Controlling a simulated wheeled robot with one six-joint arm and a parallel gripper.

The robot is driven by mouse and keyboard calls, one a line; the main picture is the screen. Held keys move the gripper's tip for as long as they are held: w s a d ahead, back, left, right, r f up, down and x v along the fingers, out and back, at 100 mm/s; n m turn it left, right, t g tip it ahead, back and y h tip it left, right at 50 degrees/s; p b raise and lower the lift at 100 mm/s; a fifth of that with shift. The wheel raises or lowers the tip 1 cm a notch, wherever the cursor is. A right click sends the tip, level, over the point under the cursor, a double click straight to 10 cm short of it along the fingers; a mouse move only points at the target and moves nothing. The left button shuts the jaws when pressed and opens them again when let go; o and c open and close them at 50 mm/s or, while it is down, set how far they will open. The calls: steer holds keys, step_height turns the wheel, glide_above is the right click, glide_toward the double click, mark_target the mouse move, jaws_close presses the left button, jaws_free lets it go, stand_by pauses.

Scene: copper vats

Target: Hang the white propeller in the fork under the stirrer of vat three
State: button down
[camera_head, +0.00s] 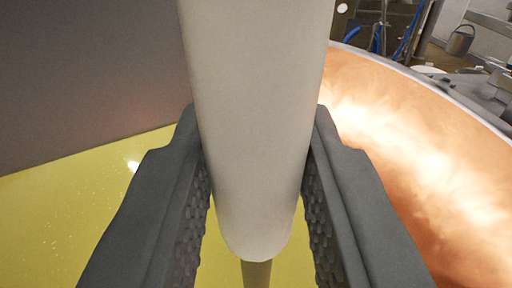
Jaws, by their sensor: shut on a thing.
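My gripper (258,170) is in the lower middle of the view, its two dark textured fingers closed on either side of a thick off-white rounded bar (258,90). The bar runs from the top edge down between the fingers and ends in a rounded tip. It looks like part of the white propeller, but its full shape is out of view. I cannot make out the fork or the stirrer.
A copper vat wall (410,150) with a pale rim curves along the right. Yellow liquid (50,220) lies below and to the left. A dark grey surface (80,80) fills the upper left.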

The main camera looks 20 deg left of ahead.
steer(key=shift+s+a, duration=1.9)
steer(key=shift+s, duration=0.2)
stand_by(1.2)
steer(key=shift+s+a+f, duration=0.1)
steer(key=shift+s+f, duration=0.05)
steer(key=shift+f, duration=0.95)
stand_by(1.7)
steer(key=c, duration=1.1)
jaws_free()
steer(key=v, duration=1.7)
steer(key=shift+s, duration=0.2)
